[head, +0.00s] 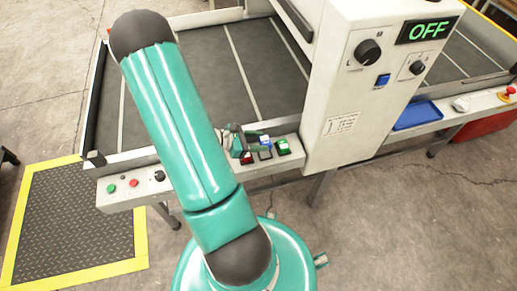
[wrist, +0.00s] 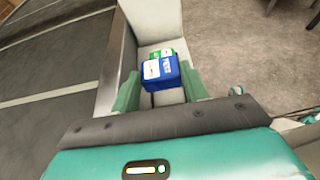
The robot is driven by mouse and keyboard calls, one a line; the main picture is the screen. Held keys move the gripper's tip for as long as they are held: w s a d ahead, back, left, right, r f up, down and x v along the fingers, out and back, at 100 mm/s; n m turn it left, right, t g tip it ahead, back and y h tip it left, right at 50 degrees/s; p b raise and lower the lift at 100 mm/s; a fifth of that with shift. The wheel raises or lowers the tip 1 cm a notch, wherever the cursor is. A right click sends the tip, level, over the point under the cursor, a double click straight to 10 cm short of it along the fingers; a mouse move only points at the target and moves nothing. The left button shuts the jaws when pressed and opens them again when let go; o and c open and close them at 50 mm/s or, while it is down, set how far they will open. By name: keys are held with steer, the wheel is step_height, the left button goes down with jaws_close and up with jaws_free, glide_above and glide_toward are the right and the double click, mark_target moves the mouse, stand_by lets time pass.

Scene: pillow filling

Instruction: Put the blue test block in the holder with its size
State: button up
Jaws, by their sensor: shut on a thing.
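The blue test block (wrist: 160,82), with white labels, is between the two green fingers of my gripper (wrist: 160,74) in the wrist view. My gripper is shut on it. In the head view the blue block (head: 264,140) shows small above the ledge, beside my gripper (head: 250,138), which is partly hidden behind my arm. Just below it is a dark holder (head: 265,154). A green holder or block (head: 283,147) is to its right, and a red one (head: 247,158) to its left. I cannot tell whether the blue block touches a holder.
The pale machine ledge (head: 135,196) carries buttons and a dark knob at left. A tall control cabinet (head: 345,125) with an OFF display stands right of the holders. A blue tray (head: 418,115) sits farther right. The dark conveyor bed (head: 235,65) lies behind the ledge.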

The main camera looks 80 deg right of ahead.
mark_target(258, 154)
steer(key=shift+f, duration=2.35)
steer(key=o, duration=1)
steer(key=v, duration=1.1)
steer(key=shift+w+r, duration=0.1)
steer(key=shift+w, duration=0.15)
steer(key=shift+w+a+r, duration=0.15)
